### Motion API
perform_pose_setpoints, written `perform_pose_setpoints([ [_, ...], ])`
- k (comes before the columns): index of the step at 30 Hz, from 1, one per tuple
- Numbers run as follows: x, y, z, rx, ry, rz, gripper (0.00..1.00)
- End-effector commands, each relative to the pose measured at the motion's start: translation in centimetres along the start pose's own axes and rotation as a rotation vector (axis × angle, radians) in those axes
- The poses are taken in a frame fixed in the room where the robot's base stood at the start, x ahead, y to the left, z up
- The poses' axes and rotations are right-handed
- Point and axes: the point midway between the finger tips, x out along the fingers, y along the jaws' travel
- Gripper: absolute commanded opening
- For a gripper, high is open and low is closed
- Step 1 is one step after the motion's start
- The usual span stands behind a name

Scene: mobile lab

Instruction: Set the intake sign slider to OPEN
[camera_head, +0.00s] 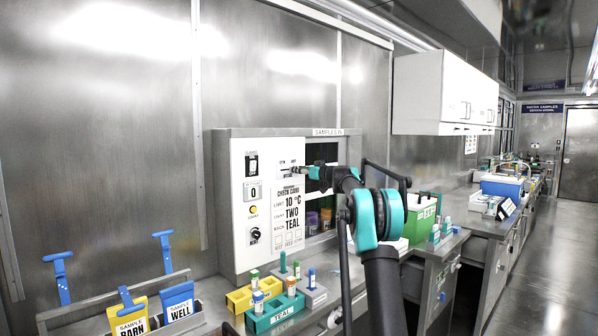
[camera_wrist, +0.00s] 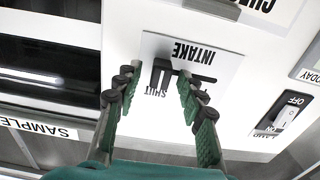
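The intake sign (camera_head: 284,165) is a small white plate on the white front panel of the cabinet. In the wrist view the intake sign (camera_wrist: 222,62) appears upside down, with INTAKE and SHUT readable. Its black slider (camera_wrist: 162,70) appears to sit at the SHUT end of a dark slot that runs right in that view. The OPEN wording is hidden there behind a finger. My gripper (camera_wrist: 157,74) is open, its fingers on either side of the slider; I cannot tell whether they touch it. In the head view my gripper (camera_head: 297,171) is at the sign, covering part of it.
The panel (camera_head: 240,220) also carries a lamp switch (camera_wrist: 285,115), a yellow button and a black knob. A dark glazed opening (camera_head: 322,153) lies right of the panel. Below stand a yellow rack (camera_head: 240,299), a teal rack (camera_head: 262,325) with vials, and blue-handled sample paddles.

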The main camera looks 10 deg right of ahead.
Motion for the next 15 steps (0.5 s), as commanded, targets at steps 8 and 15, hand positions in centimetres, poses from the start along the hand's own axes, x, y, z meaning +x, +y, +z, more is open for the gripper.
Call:
perform_pose_setpoints([
  [8,0.13,0.00,0.02,0.000,0.000,0.000,0.40],
  [15,0.11,-0.01,0.02,0.000,0.000,0.000,0.10],
])
